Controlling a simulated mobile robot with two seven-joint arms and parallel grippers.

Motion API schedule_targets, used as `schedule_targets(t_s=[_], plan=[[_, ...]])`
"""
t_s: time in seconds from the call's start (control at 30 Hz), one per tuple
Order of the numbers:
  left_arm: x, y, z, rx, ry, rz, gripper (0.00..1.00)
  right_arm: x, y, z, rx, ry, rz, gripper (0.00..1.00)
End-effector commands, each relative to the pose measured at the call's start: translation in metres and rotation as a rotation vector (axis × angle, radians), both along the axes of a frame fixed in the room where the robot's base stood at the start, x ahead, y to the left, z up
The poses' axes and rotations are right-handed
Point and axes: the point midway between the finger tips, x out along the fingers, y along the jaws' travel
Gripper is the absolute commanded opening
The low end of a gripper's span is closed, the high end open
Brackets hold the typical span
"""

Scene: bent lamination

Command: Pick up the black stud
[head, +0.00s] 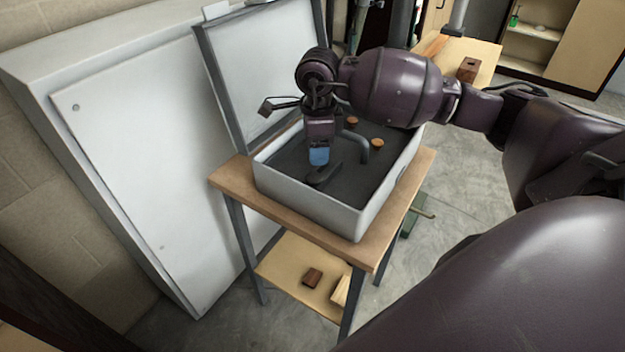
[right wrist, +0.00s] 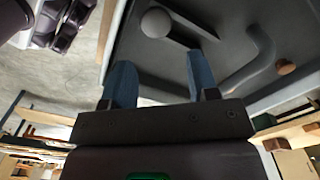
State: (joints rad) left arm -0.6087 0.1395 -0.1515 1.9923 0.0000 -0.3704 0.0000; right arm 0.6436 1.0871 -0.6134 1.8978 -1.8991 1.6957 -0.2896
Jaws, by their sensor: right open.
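A black piece with a rounded end and a straight bar, which I take for the black stud (head: 325,176), lies on the dark floor of a white-walled box (head: 310,204). In the right wrist view its round end (right wrist: 156,22) shows at the top, with the bar running toward the lower right. My right gripper (head: 319,156) hangs over the box close above the black piece. In the right wrist view its blue fingers (right wrist: 160,78) are apart, with nothing between them. The black piece lies beyond the fingertips. My left gripper is not in view.
The box stands on a wooden-topped table (head: 236,184). A white panel (head: 130,140) leans at the left.

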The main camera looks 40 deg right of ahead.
Motion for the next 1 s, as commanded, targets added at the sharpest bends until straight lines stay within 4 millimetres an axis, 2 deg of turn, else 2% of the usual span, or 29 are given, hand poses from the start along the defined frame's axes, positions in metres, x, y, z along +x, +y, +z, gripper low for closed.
schedule_targets(t_s=[0.1,0.37,0.7,1.0], plan=[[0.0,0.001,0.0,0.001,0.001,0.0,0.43,0.0,0.0,-0.016,0.001,0.002,-0.002,0.54],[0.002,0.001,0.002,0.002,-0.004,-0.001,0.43,0.0,0.002,-0.032,0.004,0.0,-0.001,0.54],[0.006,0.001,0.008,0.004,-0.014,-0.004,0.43,-0.001,0.005,-0.073,0.004,0.0,-0.002,0.54],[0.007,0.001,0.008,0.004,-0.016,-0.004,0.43,-0.002,0.005,-0.082,0.002,0.003,-0.001,0.54]])
